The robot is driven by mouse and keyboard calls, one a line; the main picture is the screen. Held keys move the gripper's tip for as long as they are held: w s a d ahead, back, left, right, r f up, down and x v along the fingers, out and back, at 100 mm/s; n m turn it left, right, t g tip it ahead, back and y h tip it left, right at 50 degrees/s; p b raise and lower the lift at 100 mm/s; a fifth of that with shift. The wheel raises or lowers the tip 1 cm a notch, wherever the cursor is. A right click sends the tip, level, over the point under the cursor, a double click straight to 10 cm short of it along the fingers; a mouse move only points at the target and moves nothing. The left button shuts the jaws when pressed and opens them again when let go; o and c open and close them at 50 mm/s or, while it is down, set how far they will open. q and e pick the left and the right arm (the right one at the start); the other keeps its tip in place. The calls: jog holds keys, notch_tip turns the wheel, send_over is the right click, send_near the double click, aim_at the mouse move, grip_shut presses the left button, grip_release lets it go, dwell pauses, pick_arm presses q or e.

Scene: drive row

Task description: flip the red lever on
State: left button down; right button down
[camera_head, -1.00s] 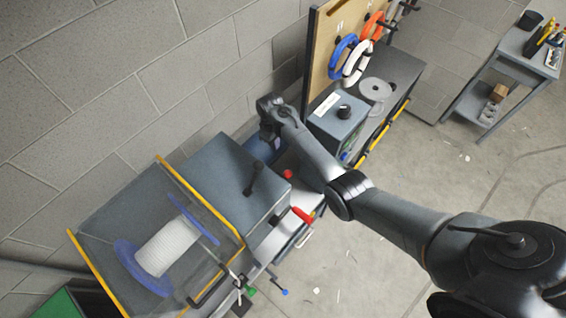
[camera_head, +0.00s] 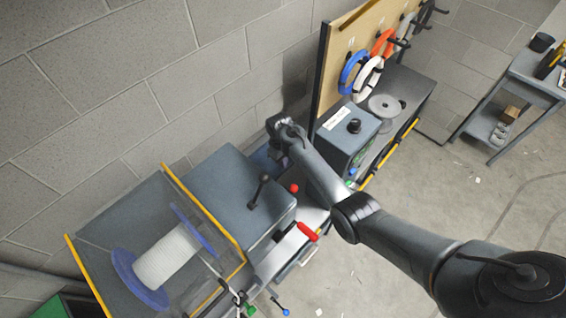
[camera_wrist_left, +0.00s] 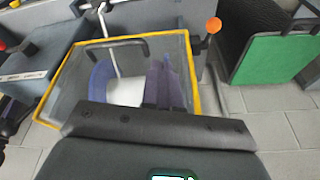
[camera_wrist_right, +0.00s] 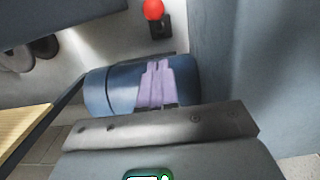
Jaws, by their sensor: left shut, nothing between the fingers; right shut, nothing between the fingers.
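A red ball knob (camera_head: 293,188) stands beside the grey housing in the head view. In the right wrist view the red ball (camera_wrist_right: 153,10) sits on a short black base at the top edge. A separate red handle (camera_head: 308,231) lies lower on the bench front; I cannot tell which is the named lever. My right gripper (camera_head: 283,142) is behind the red ball, toward the wall. Its shut, empty fingers (camera_wrist_right: 157,70) show before a blue cylinder (camera_wrist_right: 105,92). My left gripper (camera_wrist_left: 165,78) is shut and empty in front of the yellow-edged guard; the head view does not show it.
A black-knobbed lever (camera_head: 262,181) rises from the grey housing (camera_head: 225,185). A spool (camera_head: 165,260) sits inside the yellow-edged guard (camera_head: 75,262). A control box (camera_head: 345,138) and pegboard (camera_head: 338,72) stand to the right. Open floor (camera_head: 400,200) lies in front.

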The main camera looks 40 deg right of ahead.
jog(key=shift+s+d+f+b, duration=0.1)
jog(key=shift+s+f+b, duration=0.7)
jog(key=shift+f, duration=0.75)
jog(key=shift+s+d+f+b, duration=0.1)
jog(key=shift+s+f+b, duration=0.25)
jog(key=shift+f+b, duration=0.95)
jog(key=shift+s+d+f+b, duration=0.1)
jog(key=shift+s+f+b, duration=0.55)
jog(key=shift+f, duration=1.15)
